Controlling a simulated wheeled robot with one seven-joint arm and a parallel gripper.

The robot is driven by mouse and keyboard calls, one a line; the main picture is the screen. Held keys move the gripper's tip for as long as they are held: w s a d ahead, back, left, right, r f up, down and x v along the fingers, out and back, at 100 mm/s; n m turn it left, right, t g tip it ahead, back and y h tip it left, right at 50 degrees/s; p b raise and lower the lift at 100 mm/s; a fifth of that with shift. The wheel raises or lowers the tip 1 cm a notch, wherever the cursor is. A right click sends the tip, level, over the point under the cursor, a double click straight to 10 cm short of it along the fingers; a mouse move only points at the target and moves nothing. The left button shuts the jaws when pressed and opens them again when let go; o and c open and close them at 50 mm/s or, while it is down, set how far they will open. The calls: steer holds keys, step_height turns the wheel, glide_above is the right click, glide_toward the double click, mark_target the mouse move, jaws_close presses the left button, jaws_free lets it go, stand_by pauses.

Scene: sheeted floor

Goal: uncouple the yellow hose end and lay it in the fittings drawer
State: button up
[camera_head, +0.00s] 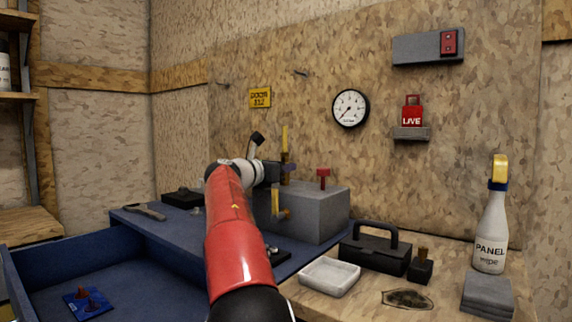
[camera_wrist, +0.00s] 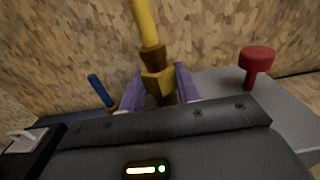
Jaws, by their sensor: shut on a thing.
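The yellow hose end (camera_head: 284,138) stands upright above the grey block (camera_head: 318,210). In the wrist view the yellow hose (camera_wrist: 145,25) runs down into a brass fitting (camera_wrist: 157,78). My gripper (camera_head: 287,169) is shut on that fitting, with a purple finger on each side in the wrist view (camera_wrist: 158,90). The fitting's lower end is hidden by my gripper, so I cannot tell whether it touches the block. The open blue drawer (camera_head: 40,255) is at the lower left, with a blue piece bearing red parts (camera_head: 88,301) inside and much bare floor.
A red knob (camera_head: 323,173) stands on the block right of my gripper, and a yellow lever (camera_head: 275,202) is on its front. A black toolbox (camera_head: 375,254), white tray (camera_head: 329,277) and spray bottle (camera_head: 490,235) stand to the right. A hammer-like tool (camera_head: 144,211) lies left.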

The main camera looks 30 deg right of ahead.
mark_target(283, 148)
steer(key=c, duration=0.6)
steer(key=shift+o, duration=0.2)
steer(key=shift+r, duration=0.15)
jaws_close()
steer(key=shift+r, duration=2.25)
steer(key=shift+r, duration=0.1)
steer(key=shift+a, duration=0.1)
